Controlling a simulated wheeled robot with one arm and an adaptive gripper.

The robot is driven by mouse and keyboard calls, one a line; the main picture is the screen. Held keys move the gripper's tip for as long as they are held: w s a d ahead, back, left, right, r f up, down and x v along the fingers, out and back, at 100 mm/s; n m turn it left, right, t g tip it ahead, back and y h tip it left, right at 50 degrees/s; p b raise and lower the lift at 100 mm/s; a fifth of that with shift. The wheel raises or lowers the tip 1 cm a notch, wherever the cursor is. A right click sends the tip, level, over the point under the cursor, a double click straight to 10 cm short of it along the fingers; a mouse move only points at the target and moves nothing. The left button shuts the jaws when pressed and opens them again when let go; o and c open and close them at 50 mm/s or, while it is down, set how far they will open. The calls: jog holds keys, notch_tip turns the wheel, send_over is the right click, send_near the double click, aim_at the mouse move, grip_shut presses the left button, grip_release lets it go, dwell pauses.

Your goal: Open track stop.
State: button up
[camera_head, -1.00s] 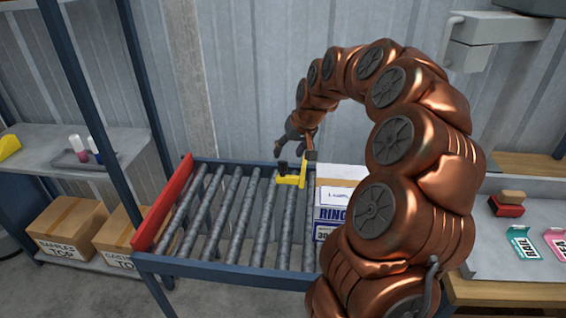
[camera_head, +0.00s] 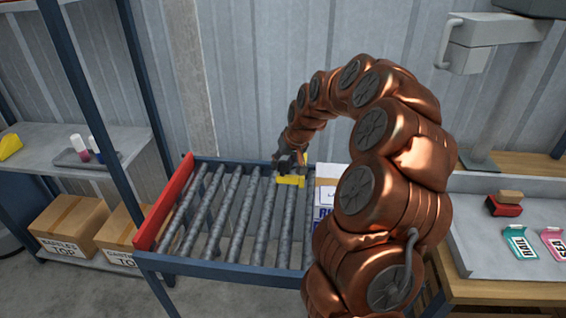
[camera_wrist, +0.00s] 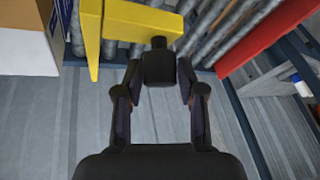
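The track stop is a yellow bar (camera_head: 290,181) at the back of the roller track, beside a white box. In the wrist view its yellow L-shaped part (camera_wrist: 140,20) fills the top. A black block-like knob (camera_wrist: 158,68) shows at the yellow bar's near edge. My gripper (camera_head: 290,163) is at the stop, over the track's back edge. In the wrist view the two fingers of my gripper (camera_wrist: 159,80) stand apart, one on each side of the knob. Narrow gaps seem to show beside it; firm contact is not clear.
The roller track (camera_head: 225,268) has a red end plate (camera_head: 163,203) at left. The white box (camera_head: 327,190) sits on the track at right, partly hidden by my arm. Shelves with cardboard boxes (camera_head: 68,228) stand left; a bench with small packs (camera_head: 519,243) stands right.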

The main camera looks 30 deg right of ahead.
grip_shut()
jog(key=shift+w+r, duration=0.1)
dwell(0.4)
